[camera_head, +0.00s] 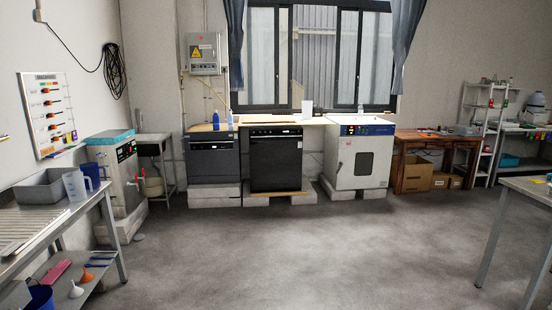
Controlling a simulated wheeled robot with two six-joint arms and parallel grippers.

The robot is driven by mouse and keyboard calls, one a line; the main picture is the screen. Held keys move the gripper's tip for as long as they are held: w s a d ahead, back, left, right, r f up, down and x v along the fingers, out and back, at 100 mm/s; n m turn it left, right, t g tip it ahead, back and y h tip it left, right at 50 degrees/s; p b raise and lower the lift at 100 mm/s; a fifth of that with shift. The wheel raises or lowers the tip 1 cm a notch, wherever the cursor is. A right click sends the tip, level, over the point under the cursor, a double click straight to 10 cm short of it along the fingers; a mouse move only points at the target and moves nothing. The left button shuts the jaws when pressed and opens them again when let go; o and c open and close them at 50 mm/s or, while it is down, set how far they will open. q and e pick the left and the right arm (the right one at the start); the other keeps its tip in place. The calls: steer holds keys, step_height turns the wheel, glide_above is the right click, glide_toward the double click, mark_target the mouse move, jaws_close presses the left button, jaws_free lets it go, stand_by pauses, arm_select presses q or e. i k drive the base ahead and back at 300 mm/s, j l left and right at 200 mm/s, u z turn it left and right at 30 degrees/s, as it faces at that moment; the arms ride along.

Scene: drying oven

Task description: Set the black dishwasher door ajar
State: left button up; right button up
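The black dishwasher (276,165) stands against the far wall under the window, between a smaller dark grey appliance and a white oven. Its front door faces me and looks closed. A dark control strip runs along its top edge, and a wooden board lies under it. Neither of my grippers is in view.
The dark grey appliance (212,160) and white drying oven (359,160) stand on pale blocks. A metal bench (50,225) is at the left and a table (530,190) at the right. The grey floor (290,245) between is clear.

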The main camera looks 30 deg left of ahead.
mark_target(276, 158)
steer(key=i+j+u, duration=0.3)
steer(key=i, duration=0.15)
steer(key=i+j+u, duration=0.1)
steer(key=i+u, duration=0.15)
steer(key=i, duration=0.15)
steer(key=i+u, duration=0.3)
steer(key=i, duration=0.2)
steer(key=i+j, duration=0.1)
steer(key=i, duration=1.55)
steer(key=i+j, duration=0.1)
steer(key=i, duration=1.6)
steer(key=i+j, duration=0.1)
steer(key=i, duration=1.55)
